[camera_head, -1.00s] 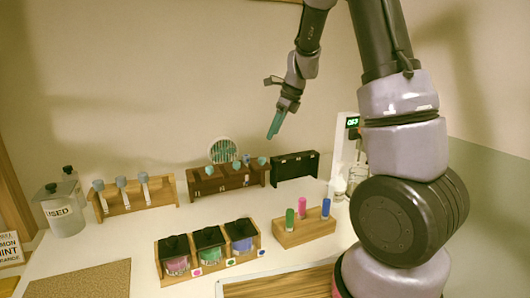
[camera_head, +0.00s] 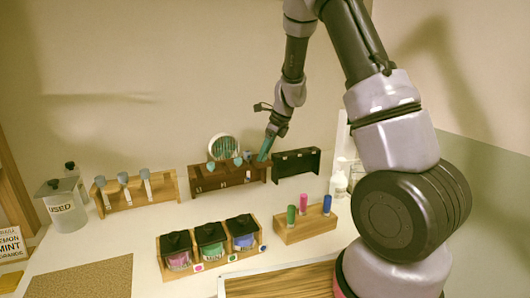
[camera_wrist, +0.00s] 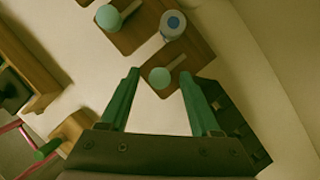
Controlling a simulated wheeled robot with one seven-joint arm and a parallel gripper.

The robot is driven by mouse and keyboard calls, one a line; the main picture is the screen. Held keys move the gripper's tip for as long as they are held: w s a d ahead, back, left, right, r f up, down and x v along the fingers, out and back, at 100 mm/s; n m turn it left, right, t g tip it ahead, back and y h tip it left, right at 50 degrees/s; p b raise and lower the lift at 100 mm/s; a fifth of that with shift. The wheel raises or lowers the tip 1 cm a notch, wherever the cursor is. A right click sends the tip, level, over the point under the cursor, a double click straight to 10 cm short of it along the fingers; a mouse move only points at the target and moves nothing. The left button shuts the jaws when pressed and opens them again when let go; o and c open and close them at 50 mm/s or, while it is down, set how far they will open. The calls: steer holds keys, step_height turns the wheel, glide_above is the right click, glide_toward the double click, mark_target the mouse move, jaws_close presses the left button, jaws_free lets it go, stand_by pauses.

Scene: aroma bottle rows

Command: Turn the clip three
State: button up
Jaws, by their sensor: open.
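A dark brown wooden rack (camera_head: 228,182) stands at the back middle and holds several small clips with round teal tops. One clip (camera_wrist: 160,78) shows in the wrist view, with its round top and a pale narrow arm pointing up right. A second clip (camera_wrist: 108,17) is further up left. I see no numbers, so I cannot tell which is clip three. My gripper (camera_head: 264,155) is over the right end of the rack, tilted downward. Its green fingers are open and apart, with the near clip between and just beyond their tips (camera_wrist: 159,74). Contact is not visible.
A blue-capped bottle (camera_wrist: 172,25) stands near that clip. A black rack (camera_head: 296,163) is right of the brown one. A block with colored-topped vials (camera_head: 305,230), a jar box (camera_head: 212,262), a left rack (camera_head: 137,197) and a USED jar (camera_head: 63,208) stand around.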

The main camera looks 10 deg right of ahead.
jaws_close()
steer(key=shift+n, duration=0.3)
steer(key=n+g, duration=0.1)
steer(key=n, duration=0.2)
steer(key=shift+w+d+y, duration=0.1)
steer(key=shift+w+y, duration=0.05)
steer(key=shift+y, duration=0.25)
steer(key=n+g, duration=0.2)
steer(key=n, duration=0.2)
steer(key=shift+w+n, duration=0.15)
steer(key=shift+n, duration=0.25)
steer(key=n+g, duration=0.1)
steer(key=n, duration=0.1)
steer(key=n+g, duration=0.1)
steer(key=n, duration=0.2)
steer(key=shift+w+h, duration=0.1)
steer(key=shift+h, duration=0.3)
steer(key=shift+n+g+h, duration=0.5)
steer(key=shift+n, duration=1.7)
jaws_free()
steer(key=shift+a, duration=0.2)
